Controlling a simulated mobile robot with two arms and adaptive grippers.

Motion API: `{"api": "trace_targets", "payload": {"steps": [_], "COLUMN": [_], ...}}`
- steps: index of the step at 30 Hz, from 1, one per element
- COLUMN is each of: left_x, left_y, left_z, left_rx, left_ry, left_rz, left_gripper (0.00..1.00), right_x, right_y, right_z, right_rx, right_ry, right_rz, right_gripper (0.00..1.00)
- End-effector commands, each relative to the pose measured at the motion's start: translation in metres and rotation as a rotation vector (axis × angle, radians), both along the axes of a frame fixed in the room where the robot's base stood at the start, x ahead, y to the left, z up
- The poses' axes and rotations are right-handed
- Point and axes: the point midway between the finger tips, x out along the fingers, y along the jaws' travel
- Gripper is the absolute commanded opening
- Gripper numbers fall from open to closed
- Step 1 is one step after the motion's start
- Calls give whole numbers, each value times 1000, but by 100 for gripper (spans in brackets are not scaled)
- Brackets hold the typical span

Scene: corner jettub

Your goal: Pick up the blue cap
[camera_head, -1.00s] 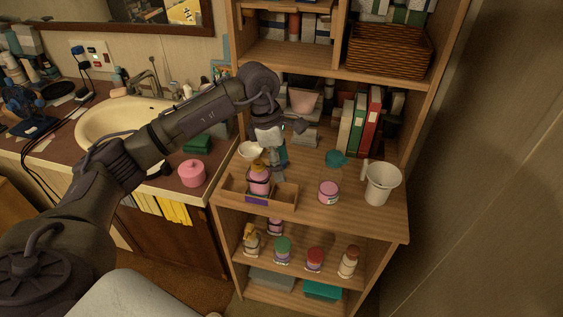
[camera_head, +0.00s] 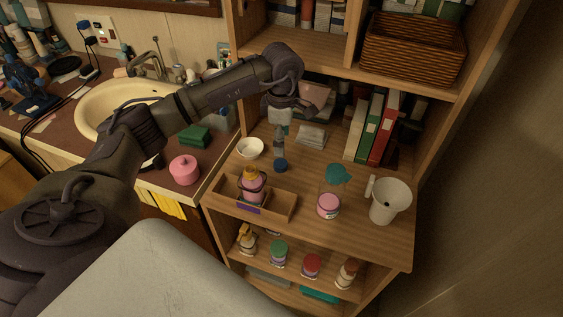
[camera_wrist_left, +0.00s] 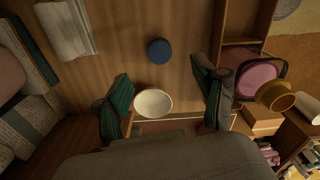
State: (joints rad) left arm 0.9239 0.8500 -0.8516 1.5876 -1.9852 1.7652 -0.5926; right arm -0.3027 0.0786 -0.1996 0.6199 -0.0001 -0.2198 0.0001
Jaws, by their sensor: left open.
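The blue cap (camera_head: 281,166) is a small round dark blue disc on the wooden shelf, right of a white bowl (camera_head: 250,148). In the left wrist view the cap (camera_wrist_left: 160,51) lies on bare wood beyond my fingertips, roughly centred between them. My left gripper (camera_wrist_left: 163,88) is open and empty, its two green-and-dark fingers spread apart. The white bowl (camera_wrist_left: 153,103) shows between the fingers in that view. In the head view my left gripper (camera_head: 280,148) hangs just above and behind the cap; its fingers are partly hidden. My right gripper is not in view.
A wooden tray (camera_head: 283,208) with a pink bottle (camera_head: 253,188) stands at the shelf's front left. A pink jar (camera_head: 328,207), a teal item (camera_head: 338,174) and a white pitcher (camera_head: 390,202) are to the right. Binders (camera_head: 375,128) stand behind. Bare shelf surrounds the cap.

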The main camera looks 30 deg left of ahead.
Motion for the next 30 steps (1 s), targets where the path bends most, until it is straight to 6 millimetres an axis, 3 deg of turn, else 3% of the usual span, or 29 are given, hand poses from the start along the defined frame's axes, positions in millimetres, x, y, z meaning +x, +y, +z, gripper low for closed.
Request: {"api": "trace_targets", "payload": {"steps": [5,11,19,29,30], "left_x": [0,-1,-2,-2,-2], "left_y": [-1,0,3,3,3], "left_z": [-27,-40,-78,-86,-86], "left_rx": [-2,-1,-2,-1,-2], "left_ry": [2,3,1,-2,-1], "left_rz": [-1,0,-1,-1,-1], "left_gripper": [70,70,70,70,63], "right_x": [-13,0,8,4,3], "right_y": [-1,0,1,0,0], "right_z": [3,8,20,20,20], "right_rx": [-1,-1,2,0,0], "right_ry": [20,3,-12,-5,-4], "right_rz": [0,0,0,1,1], "right_gripper": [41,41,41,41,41]}}
